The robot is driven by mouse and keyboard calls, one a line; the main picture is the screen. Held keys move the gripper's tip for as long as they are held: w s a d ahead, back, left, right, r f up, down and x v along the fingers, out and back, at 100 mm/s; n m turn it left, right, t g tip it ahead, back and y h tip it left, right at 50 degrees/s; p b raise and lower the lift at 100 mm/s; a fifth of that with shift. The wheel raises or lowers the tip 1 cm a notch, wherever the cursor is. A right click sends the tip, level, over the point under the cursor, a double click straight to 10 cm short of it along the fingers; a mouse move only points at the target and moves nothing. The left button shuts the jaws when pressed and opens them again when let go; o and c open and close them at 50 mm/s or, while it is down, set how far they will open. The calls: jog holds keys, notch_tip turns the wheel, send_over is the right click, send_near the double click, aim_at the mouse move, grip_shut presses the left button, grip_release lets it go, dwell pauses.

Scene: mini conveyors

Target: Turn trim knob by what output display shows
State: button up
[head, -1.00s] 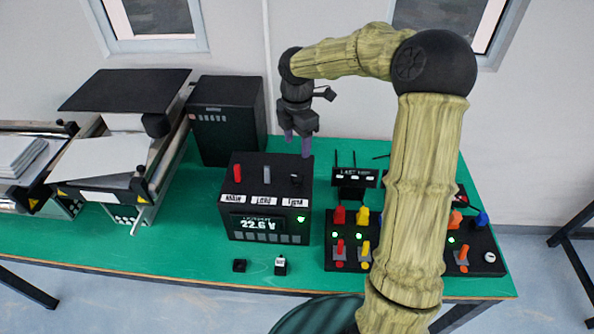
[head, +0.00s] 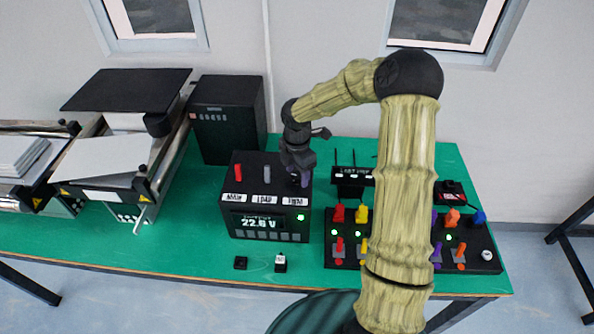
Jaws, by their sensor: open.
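A black power box (head: 240,210) stands on the green table. Its front output display (head: 258,222) reads about 22.6 V; the last digit is blurry. A green light (head: 300,217) glows beside it. On its top are a red switch (head: 238,172), a grey switch (head: 267,175) and labels MAIN, LOAD and TRIM. The trim knob sits behind the TRIM label (head: 295,201) and is hidden by my gripper (head: 299,181).
A switch panel (head: 484,260) with coloured plugs and levers is at the right, partly behind my arm. A dark box (head: 228,120) and mini conveyors (head: 105,165) stand left. Small black blocks (head: 240,263) lie in front. The front left table is clear.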

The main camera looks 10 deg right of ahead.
jog(key=c, duration=1)
jog(key=shift+m, duration=0.5)
jog(key=m, duration=0.3)
jog(key=shift+b, duration=0.3)
jog(key=m, duration=0.4)
jog(key=shift+m+b, duration=0.4)
jog(key=m+b, duration=0.1)
jog(key=m, duration=0.5)
jog(key=shift+w, duration=0.1)
jog(key=m+b, duration=0.1)
jog(key=m, duration=0.3)
jog(key=shift+r+m, duration=0.1)
jog(key=shift+m, duration=1.7)
